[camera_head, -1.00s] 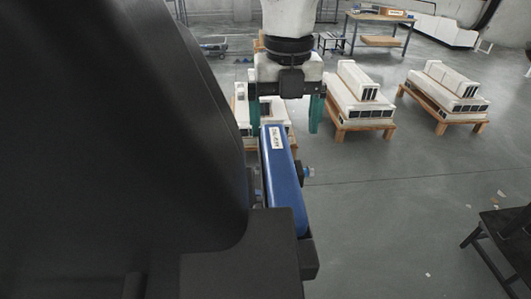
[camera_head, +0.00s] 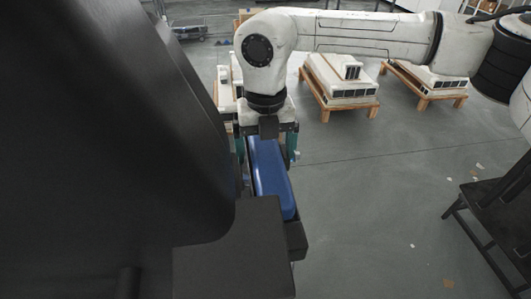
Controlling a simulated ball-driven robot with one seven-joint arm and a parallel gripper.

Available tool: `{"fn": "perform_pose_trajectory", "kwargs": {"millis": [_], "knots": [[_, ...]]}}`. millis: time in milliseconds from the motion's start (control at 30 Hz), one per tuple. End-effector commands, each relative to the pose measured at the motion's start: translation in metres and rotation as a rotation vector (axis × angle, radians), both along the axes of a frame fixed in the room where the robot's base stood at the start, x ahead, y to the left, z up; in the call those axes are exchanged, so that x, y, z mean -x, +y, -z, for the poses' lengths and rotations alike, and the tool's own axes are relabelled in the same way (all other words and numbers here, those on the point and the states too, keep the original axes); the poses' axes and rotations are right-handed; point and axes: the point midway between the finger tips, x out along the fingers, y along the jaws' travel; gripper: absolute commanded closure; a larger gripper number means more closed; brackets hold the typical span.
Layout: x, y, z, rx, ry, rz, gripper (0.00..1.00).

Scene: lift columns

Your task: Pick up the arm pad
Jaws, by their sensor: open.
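The arm pad (camera_head: 271,180) is a long blue pad on a black armrest support beside a large black seat back. My gripper (camera_head: 266,150) is at the pad's far end, pointing down. Its teal fingers are apart, one on each side of the pad. The gripper body hides the pad's far end and its label. I cannot tell whether the fingers touch the pad.
The black seat back (camera_head: 120,130) fills the left side. Wooden pallets with white blocks (camera_head: 340,80) stand on the floor behind my arm. A black chair (camera_head: 495,215) stands at the right. The grey floor (camera_head: 370,200) between is mostly clear.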

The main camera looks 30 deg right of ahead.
Motion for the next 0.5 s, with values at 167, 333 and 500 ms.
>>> {"fn": "perform_pose_trajectory", "kwargs": {"millis": [167,333,500], "knots": [[-0.0002,-0.0002,0.0036,0.002,-0.002,0.000,0.06],[-0.0001,-0.0001,0.0034,0.001,-0.001,-0.001,0.16],[-0.0001,-0.0001,0.0033,0.001,-0.001,0.000,0.32]]}}
